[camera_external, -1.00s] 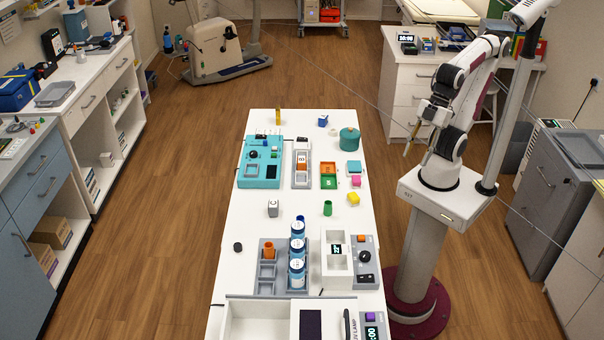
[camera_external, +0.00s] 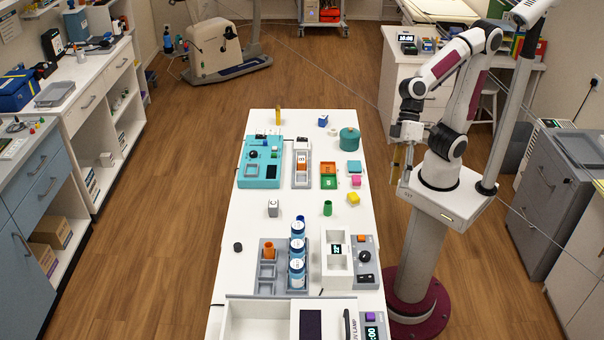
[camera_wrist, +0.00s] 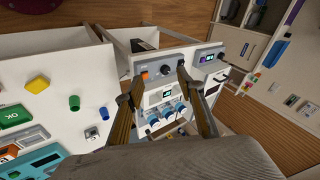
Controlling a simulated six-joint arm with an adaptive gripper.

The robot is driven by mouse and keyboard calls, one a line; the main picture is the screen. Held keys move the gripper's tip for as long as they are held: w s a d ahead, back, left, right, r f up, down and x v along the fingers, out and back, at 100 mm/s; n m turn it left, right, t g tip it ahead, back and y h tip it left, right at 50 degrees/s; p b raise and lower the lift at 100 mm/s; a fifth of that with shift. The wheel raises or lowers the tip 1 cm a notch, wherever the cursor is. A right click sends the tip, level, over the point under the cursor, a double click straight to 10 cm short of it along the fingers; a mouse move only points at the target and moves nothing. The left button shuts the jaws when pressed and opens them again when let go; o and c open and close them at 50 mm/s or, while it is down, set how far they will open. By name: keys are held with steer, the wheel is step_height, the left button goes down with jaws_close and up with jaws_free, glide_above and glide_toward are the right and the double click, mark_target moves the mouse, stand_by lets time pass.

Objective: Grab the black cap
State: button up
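The black cap (camera_external: 238,246) is a small dark round piece lying on the white table, near its left edge in the external view. It stands apart from the grey rack to its right. I cannot make it out in the wrist view. My gripper (camera_external: 402,170) hangs beside the table's right edge, across the table from the cap and well away from it. In the wrist view my gripper (camera_wrist: 155,88) has its two fingers spread apart, with nothing between them.
The grey rack (camera_external: 267,281) holds blue-and-white bottles (camera_external: 297,247) and an orange cup (camera_external: 268,249). A white device (camera_external: 336,276) stands right of it. A grey-white cube (camera_external: 273,208) and a green cup (camera_external: 327,208) stand farther back. The table (camera_external: 240,215) around the cap is bare.

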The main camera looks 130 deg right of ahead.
steer(key=w+d+f+m+t, duration=0.1)
steer(key=w+d+f+m, duration=0.2)
steer(key=w, duration=0.4)
steer(key=m+t+h, duration=0.4)
steer(key=m+t, duration=0.3)
steer(key=m, duration=2)
glide_toward(238, 247)
steer(key=d, duration=0.2)
steer(key=shift+f, duration=0.35)
steer(key=shift+x, duration=1.3)
steer(key=shift+a, duration=0.15)
